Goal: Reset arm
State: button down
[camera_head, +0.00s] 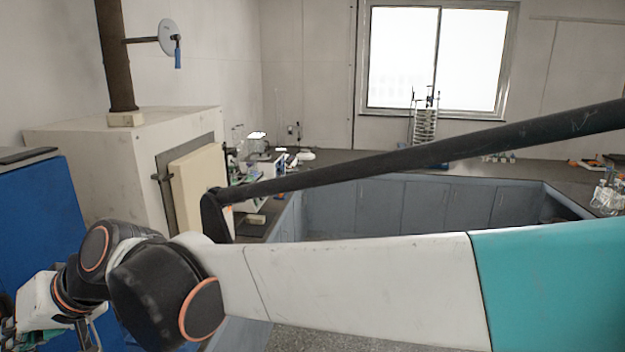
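My arm (360,290) stretches across the lower part of the view, from the teal section at the right to black and white joints at the lower left. My gripper (85,335) is at the lower left corner, below the wrist, and is partly cut off by the frame edge. Its fingers are small and partly hidden, so I cannot tell whether they are open or shut. I see nothing clearly held in it. A dark bar of my arm crosses the middle of the view.
A blue cabinet (40,225) stands at the left, close to my wrist. Behind it is a large white box-shaped unit (85,155) with a cream door (195,180). Grey-blue cupboards (395,205) line the back under a dark counter with glassware (607,195). A window (400,60) is above.

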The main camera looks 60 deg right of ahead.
jog(key=s+d+f+n+h+b, duration=0.1)
jog(key=s+d+f+h+b, duration=0.1)
jog(key=f, duration=0.5)
jog(key=s+d+f+n+g+h+b, duration=0.1)
jog(key=s+d+f+b, duration=0.2)
jog(key=s+f+b, duration=0.2)
jog(key=s+d+f+n+g+h+b, duration=0.1)
jog(key=s+d+f+h+b, duration=0.1)
jog(key=s+f, duration=0.4)
notch_tip(320, 180, down, 5)
jog(key=shift+s+d+f+h+b, duration=0.15)
jog(key=shift+s+d+h+b, duration=0.25)
jog(key=shift+b, duration=0.75)
jog(key=shift+w, duration=0.1)
